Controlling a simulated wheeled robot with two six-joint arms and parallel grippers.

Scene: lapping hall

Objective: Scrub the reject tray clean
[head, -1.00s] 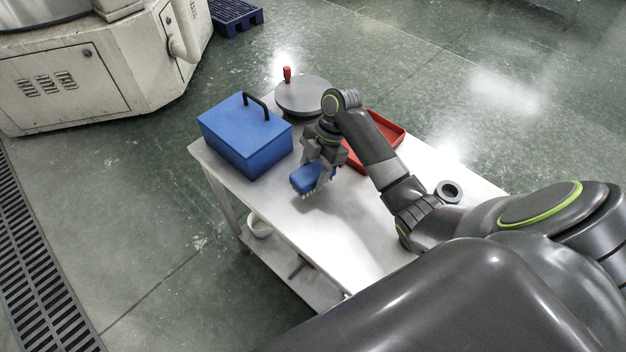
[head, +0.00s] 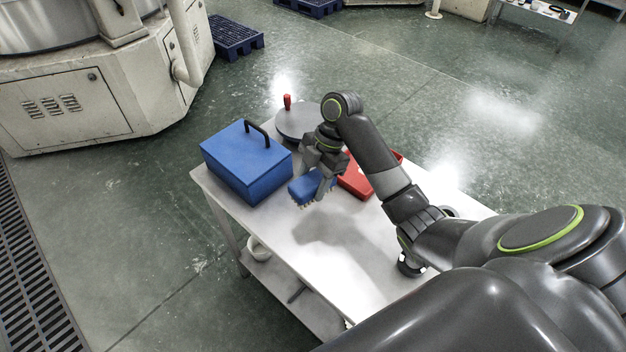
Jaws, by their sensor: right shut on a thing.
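The red reject tray (head: 354,181) lies on the white cart top, partly hidden behind my right arm. My right gripper (head: 318,184) is shut on a blue scrub brush (head: 306,189), with its pale bristles facing down. The brush is held above the cart top, to the left of the tray and apart from the table, with a shadow below it. My left gripper is not in view.
A blue box with a black handle (head: 246,168) stands at the cart's left end. A grey round plate with a red knob (head: 296,121) is behind my gripper. The white cart top (head: 345,262) is clear in front. A white bowl (head: 258,249) sits on the lower shelf.

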